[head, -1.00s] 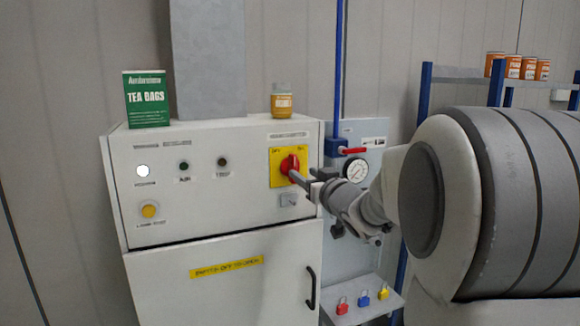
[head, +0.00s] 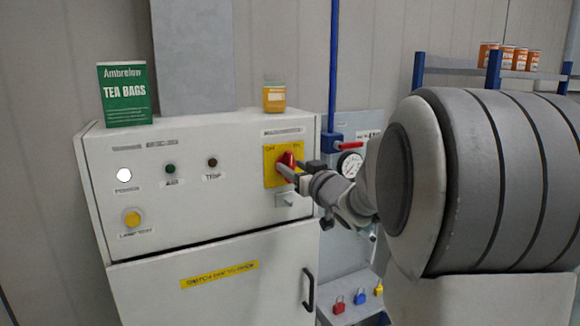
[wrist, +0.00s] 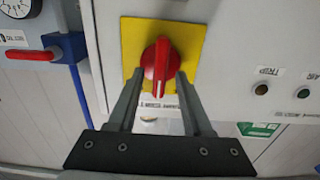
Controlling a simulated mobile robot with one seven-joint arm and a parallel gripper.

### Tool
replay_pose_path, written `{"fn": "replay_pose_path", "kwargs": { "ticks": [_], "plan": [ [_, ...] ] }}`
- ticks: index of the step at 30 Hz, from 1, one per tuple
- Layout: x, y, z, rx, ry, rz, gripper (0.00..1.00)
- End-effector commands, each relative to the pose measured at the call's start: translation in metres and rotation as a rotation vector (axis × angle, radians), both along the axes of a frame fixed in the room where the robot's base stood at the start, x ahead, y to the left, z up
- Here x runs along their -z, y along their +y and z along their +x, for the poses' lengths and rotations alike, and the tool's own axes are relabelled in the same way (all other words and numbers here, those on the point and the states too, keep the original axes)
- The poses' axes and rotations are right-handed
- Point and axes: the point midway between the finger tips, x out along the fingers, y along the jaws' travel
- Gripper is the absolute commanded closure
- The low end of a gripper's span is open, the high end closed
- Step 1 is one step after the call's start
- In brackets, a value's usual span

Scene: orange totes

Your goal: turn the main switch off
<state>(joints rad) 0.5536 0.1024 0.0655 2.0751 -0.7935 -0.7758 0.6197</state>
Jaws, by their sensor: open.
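The main switch is a red rotary knob (head: 287,160) on a yellow plate (head: 270,172) at the upper right of the white cabinet's front. OFF is printed at the plate's left and a partly hidden label at its right. In the wrist view the knob (wrist: 159,66) stands upright with a white line along its ridge. My gripper (wrist: 159,78) is open, with one finger on each side of the knob's lower part; I cannot tell whether they touch it. In the head view my gripper (head: 291,172) reaches the knob from the right and covers part of it.
The cabinet (head: 200,225) has a lit white lamp (head: 124,175) and a yellow button (head: 132,218). A tea box (head: 125,95) and a jar (head: 274,97) stand on top. A gauge (head: 350,165) and blue pipe (head: 334,75) are to the right; padlocks (head: 360,297) are below.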

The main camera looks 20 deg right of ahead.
Motion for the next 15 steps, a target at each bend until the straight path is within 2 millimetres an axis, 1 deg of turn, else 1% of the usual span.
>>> {"fn": "replay_pose_path", "kwargs": {
  "ticks": [9,11,15],
  "plan": [
    [0.0000,-0.0004,-0.0004,0.000,0.000,0.000,0.50],
    [0.0000,-0.0004,-0.0004,0.000,0.000,0.000,0.61],
    [0.0000,-0.0003,-0.0003,0.000,0.000,0.000,0.86]
  ]
}}
